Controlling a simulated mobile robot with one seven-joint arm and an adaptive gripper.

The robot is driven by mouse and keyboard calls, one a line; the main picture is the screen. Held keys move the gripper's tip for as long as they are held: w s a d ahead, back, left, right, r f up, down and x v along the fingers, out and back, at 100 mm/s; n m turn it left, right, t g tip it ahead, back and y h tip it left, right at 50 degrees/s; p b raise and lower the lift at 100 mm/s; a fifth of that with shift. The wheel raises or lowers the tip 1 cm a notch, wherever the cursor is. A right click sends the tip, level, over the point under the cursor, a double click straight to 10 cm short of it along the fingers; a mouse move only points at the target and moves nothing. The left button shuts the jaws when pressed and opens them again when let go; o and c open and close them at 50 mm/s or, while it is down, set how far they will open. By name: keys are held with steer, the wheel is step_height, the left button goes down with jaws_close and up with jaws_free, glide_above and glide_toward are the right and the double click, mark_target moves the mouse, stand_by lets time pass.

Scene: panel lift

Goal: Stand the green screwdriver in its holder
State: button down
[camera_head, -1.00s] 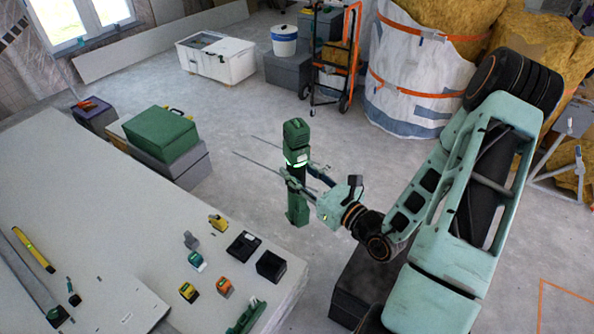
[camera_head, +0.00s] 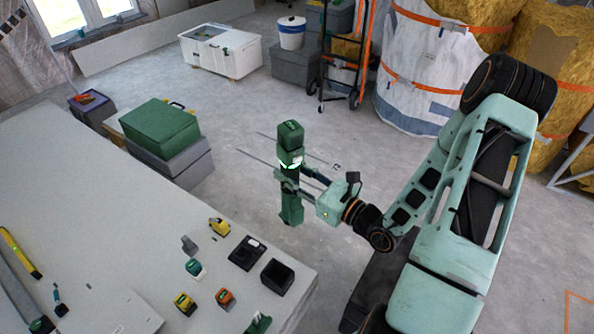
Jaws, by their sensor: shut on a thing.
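My gripper (camera_head: 293,176) is shut on the green screwdriver (camera_head: 290,137), a chunky green and black tool with a bright band around it. It is held about upright in the air, beyond the far right edge of the table in the picture. The jaws partly cover its middle, and its green lower end (camera_head: 292,212) shows below them. On the table's right corner stand an open black box (camera_head: 278,275) and a flatter black piece with a recess (camera_head: 247,252). I cannot tell which of these is the holder. Both look empty of any tool.
Several small yellow, teal and orange items (camera_head: 185,303) lie on the pale table (camera_head: 120,215) near the black pieces. A green object (camera_head: 259,323) lies at the near edge. A green case (camera_head: 161,132) stands beyond the table. The floor behind my gripper is open.

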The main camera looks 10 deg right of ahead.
steer(key=a+f+n+g+y+b, duration=0.2)
steer(key=a+f+b, duration=0.1)
steer(key=f+b, duration=0.7)
steer(key=a+f+n+g+y+b, duration=0.2)
steer(key=a+f+g+b, duration=0.1)
steer(key=f+b, duration=0.7)
step_height(320, 180, down, 5)
steer(key=shift+s+a+r+n, duration=0.1)
steer(key=shift+s+a+n, duration=0.25)
steer(key=shift+s, duration=0.1)
step_height(320, 180, down, 6)
steer(key=b, duration=0.5)
step_height(320, 180, down, 6)
steer(key=b, duration=0.3)
steer(key=shift+b, duration=0.3)
stand_by(3.6)
